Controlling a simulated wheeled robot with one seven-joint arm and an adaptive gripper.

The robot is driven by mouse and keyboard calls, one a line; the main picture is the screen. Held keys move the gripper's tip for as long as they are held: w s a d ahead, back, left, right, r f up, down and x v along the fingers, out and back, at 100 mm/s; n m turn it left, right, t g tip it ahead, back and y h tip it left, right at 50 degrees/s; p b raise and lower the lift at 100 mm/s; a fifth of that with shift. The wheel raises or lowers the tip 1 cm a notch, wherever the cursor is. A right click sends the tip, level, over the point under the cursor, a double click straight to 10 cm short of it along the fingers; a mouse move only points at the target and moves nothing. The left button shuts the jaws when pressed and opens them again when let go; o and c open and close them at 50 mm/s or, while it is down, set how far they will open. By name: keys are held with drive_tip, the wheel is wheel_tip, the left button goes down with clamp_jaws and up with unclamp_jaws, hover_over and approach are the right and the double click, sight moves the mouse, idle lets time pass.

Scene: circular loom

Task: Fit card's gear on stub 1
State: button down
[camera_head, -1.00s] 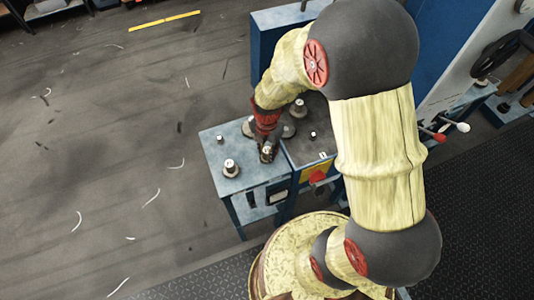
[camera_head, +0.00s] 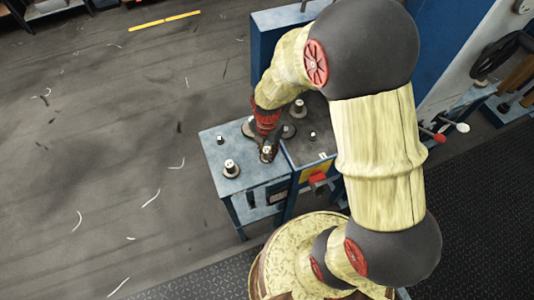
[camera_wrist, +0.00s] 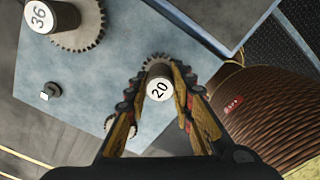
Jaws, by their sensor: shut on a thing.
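My gripper (camera_wrist: 158,90) is shut on the hub of a small toothed gear (camera_wrist: 160,88) whose pale top reads 20. In the head view my gripper (camera_head: 265,146) is low over the blue-grey table top (camera_head: 250,178), near its right edge. I cannot tell whether the gear touches the surface. A larger gear marked 36 (camera_wrist: 75,25) stands at the upper left of the wrist view. A bare stub (camera_wrist: 50,91) stands left of my gripper; a bare stub also shows in the head view (camera_head: 220,139). No stub number or card text is readable.
Another gear (camera_wrist: 120,127) is partly hidden behind my left finger. Beside the table is a dark-topped blue cabinet (camera_head: 305,148) with a small stub (camera_head: 312,135) and a hubbed gear (camera_head: 298,108). A red knob (camera_head: 317,178) is on its front. Open floor lies to the left.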

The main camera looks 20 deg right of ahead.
sight(267, 150)
drive_tip(key=shift+r+p, duration=0.3)
drive_tip(key=shift+r, duration=0.25)
drive_tip(key=shift+r+p, duration=1.15)
drive_tip(key=shift+r, duration=0.3)
